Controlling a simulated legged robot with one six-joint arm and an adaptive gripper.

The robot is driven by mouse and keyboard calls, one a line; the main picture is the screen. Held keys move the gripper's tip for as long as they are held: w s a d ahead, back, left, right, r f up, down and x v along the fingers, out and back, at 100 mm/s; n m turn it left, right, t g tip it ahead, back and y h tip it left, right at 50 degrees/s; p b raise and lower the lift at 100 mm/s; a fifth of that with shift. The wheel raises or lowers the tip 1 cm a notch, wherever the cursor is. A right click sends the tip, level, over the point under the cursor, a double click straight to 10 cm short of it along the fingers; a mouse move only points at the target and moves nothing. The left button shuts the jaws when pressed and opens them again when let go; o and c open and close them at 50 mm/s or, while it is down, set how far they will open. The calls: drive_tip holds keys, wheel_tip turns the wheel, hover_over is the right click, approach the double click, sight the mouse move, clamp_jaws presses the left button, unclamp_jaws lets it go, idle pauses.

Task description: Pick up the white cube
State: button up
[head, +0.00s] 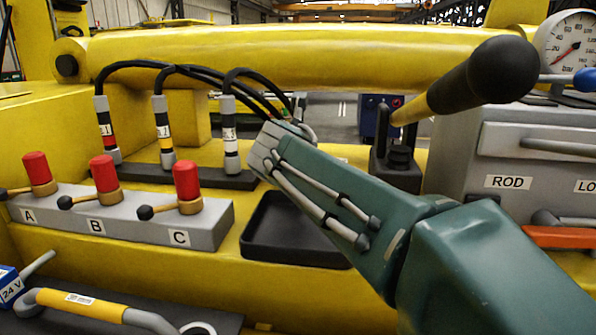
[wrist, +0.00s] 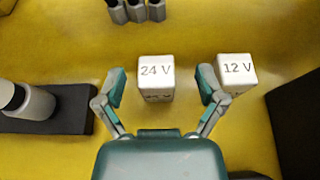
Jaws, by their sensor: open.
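Two white cubes show in the wrist view on a yellow surface. The white cube marked 24 V (wrist: 156,78) is near the middle, and the white cube marked 12 V (wrist: 237,72) is to its right. My gripper (wrist: 162,88) is open and empty. Its fingers show left and right of the 24 V cube, with a gap on each side. The right finger lies in the picture between the two cubes. I cannot tell how high the fingers are above the surface. In the head view, my green arm hides the gripper, and neither white cube shows.
A black tray (head: 262,249) lies left of my arm, beside a grey block (head: 205,236) with red-topped levers. Black hoses (head: 130,66) run to upright connectors behind it. A yellow boom (head: 290,52) crosses behind. A black base (wrist: 75,108) with a grey cylinder is left of the gripper.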

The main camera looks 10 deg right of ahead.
drive_tip(key=shift+a+x, duration=0.15)
drive_tip(key=shift+x, duration=0.6)
drive_tip(key=shift+a+x, duration=0.15)
drive_tip(key=shift+x, duration=0.6)
clamp_jaws()
wheel_tip(320, 180, up, 10)
drive_tip(key=shift+s, duration=0.1)
